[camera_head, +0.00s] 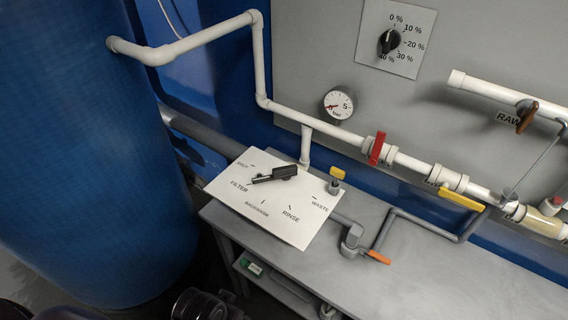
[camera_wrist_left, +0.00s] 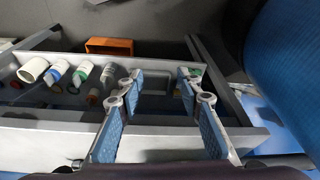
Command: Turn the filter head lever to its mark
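The filter head lever (camera_head: 275,175) is a black bar on a white plate (camera_head: 288,235), on top of the grey bench in the head view. Its thin end points left, close to the FILTER mark (camera_head: 239,187). Whether it lines up exactly with a mark is too small to tell. BACKWASH, RINSE and WASTE are printed further round the plate. My left gripper (camera_wrist_left: 160,84) is open and empty in the left wrist view, its blue-padded fingers spread above a tray of bottles. The lever does not show there. No gripper fingers show in the head view, and my right gripper is out of sight.
A big blue tank (camera_head: 85,150) stands left of the plate. White pipes with a red-handled valve (camera_head: 377,148) run behind the bench (camera_head: 420,280). Yellow (camera_head: 462,201) and orange (camera_head: 378,257) handles are right of the plate. An orange box (camera_wrist_left: 108,46) lies beyond the tray.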

